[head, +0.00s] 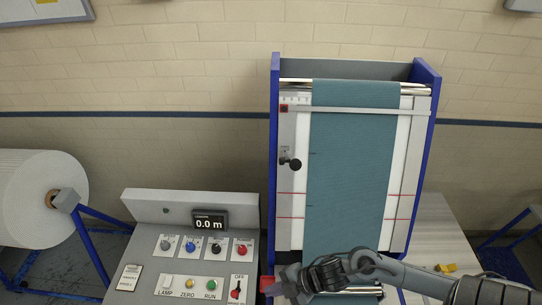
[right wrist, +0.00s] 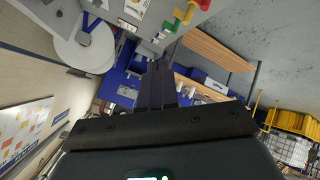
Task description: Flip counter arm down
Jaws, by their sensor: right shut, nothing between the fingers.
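A small dark arm with a round black end (head: 290,163) sits on the pale left side panel of the upright machine and looks like the counter arm. A small label is above it. The teal cloth (head: 350,180) hangs just to its right. My right gripper (head: 277,287) is low in the head view, near the machine's lower left corner and well below the dark arm, not touching it. In the right wrist view its dark fingers (right wrist: 157,75) are together and empty. I cannot make out the counter arm in that view. My left gripper is not in view.
A console (head: 185,245) with coloured knobs, buttons and a display (head: 209,220) reading 0.0 m stands left of the machine. A horizontal bar (head: 355,110) crosses the cloth above. A large white roll (head: 38,198) is at far left. The wall area above the console is clear.

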